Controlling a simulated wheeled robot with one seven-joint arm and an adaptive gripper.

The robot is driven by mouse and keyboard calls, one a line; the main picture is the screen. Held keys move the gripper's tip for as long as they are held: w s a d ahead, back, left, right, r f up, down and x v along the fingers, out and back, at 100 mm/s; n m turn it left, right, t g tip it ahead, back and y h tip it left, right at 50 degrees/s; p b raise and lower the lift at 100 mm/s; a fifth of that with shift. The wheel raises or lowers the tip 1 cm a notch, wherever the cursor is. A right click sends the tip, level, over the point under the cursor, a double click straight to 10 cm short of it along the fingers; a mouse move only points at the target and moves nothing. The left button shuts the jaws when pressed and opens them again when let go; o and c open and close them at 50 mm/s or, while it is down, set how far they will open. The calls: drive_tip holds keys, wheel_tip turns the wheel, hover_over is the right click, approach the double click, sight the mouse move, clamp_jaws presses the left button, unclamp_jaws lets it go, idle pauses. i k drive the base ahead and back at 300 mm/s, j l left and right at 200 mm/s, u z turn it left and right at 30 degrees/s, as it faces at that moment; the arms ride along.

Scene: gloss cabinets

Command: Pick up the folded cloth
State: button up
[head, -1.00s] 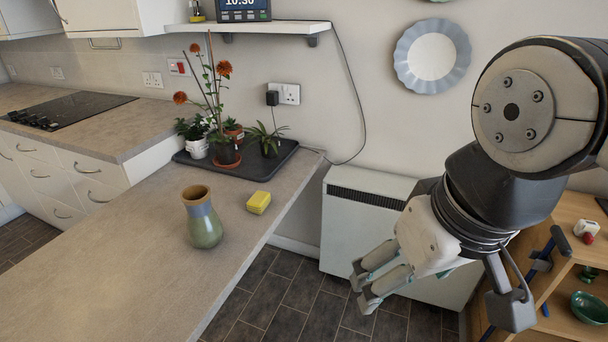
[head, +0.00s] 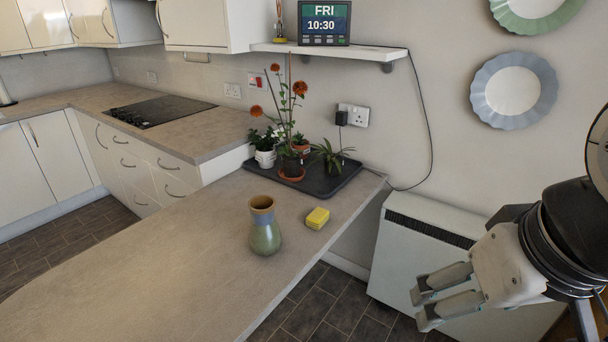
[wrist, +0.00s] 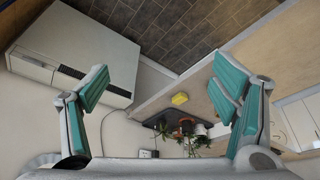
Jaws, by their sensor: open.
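A small yellow block-like thing (head: 317,218) lies on the beige counter (head: 170,265), near its right edge. It may be the folded cloth; I cannot tell its material. It also shows in the wrist view as a yellow patch (wrist: 180,98). No other thing that looks like a folded cloth is in view. My gripper (head: 420,308) is open and empty, in front of the white heater, off the counter and to the right of the yellow thing. In the wrist view its teal-padded fingers (wrist: 165,88) stand wide apart, with the yellow thing seen beyond them.
A green and tan vase (head: 265,232) stands left of the yellow thing. A dark tray (head: 330,184) with potted plants is behind it. A white heater (head: 425,250) stands right of the counter. A shelf (head: 350,53) holds a clock. The counter's front is bare.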

sight(317, 219)
drive_tip(key=j+z, duration=0.1)
drive_tip(key=z, duration=0.25)
drive_tip(key=j+z, duration=0.1)
drive_tip(key=z, duration=0.25)
drive_tip(key=j+z, duration=0.1)
drive_tip(key=z, duration=0.25)
drive_tip(key=j+z, duration=0.2)
drive_tip(key=j, duration=0.3)
drive_tip(key=j+z, duration=0.25)
drive_tip(key=j, duration=0.25)
drive_tip(key=k+j+z, duration=0.2)
drive_tip(key=j, duration=0.3)
drive_tip(key=k+j, duration=0.1)
drive_tip(key=j, duration=0.4)
